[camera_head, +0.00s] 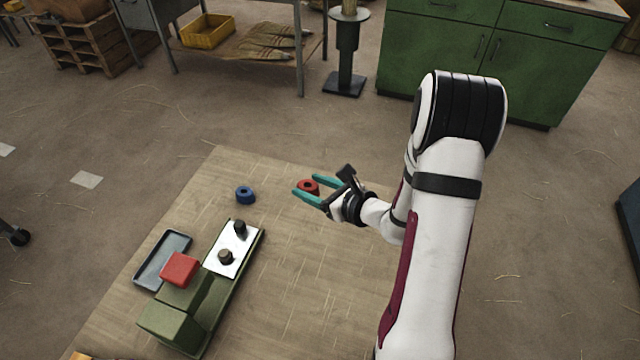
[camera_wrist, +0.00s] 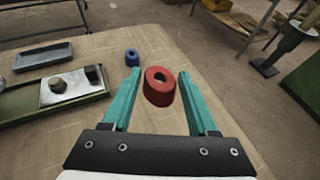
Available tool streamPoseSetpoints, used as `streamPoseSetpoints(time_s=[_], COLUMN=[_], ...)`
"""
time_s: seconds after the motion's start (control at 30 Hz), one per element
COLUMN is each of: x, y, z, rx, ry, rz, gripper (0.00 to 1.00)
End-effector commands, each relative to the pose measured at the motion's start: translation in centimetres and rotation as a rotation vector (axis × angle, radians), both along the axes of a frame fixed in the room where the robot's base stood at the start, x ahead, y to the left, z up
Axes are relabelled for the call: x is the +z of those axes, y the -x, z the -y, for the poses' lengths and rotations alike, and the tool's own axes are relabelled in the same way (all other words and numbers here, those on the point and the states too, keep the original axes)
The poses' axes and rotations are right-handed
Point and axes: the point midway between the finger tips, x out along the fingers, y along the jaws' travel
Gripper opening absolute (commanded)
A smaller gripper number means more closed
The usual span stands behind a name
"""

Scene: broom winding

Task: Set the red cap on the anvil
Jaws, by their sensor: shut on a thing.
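The red cap (camera_head: 308,187), a short tapered ring with a hole in its top, sits between the teal fingers of my gripper (camera_head: 308,184). The wrist view also shows the cap (camera_wrist: 158,88) between the fingers, hole facing up. My gripper is shut on it, to the right of the green fixture (camera_head: 175,322). One may be the anvil; I cannot tell which.
A blue ring (camera_head: 245,194) lies on the mat between my gripper and the fixture. A red block (camera_head: 180,268) is on the fixture, beside a grey tray (camera_head: 155,268). The mat (camera_head: 300,290) is clear in front of my gripper.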

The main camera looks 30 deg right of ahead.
Motion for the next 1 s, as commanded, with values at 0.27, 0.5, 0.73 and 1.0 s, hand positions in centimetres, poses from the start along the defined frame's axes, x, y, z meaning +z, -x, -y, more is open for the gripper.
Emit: streamPoseSetpoints(time_s=[0.27,0.5,0.73,1.0], x=[-0.9,-1.4,-3.8,-6.8], y=[-0.3,1.5,1.7,1.7], z=[-13.8,-20.7,-21.2,-21.1], rx=[0.426,0.655,0.671,0.668], ry=[0.000,0.000,-0.004,-0.001], rz=[0.001,-0.002,-0.005,-0.003], gripper=[0.08,0.08,0.08,0.07])
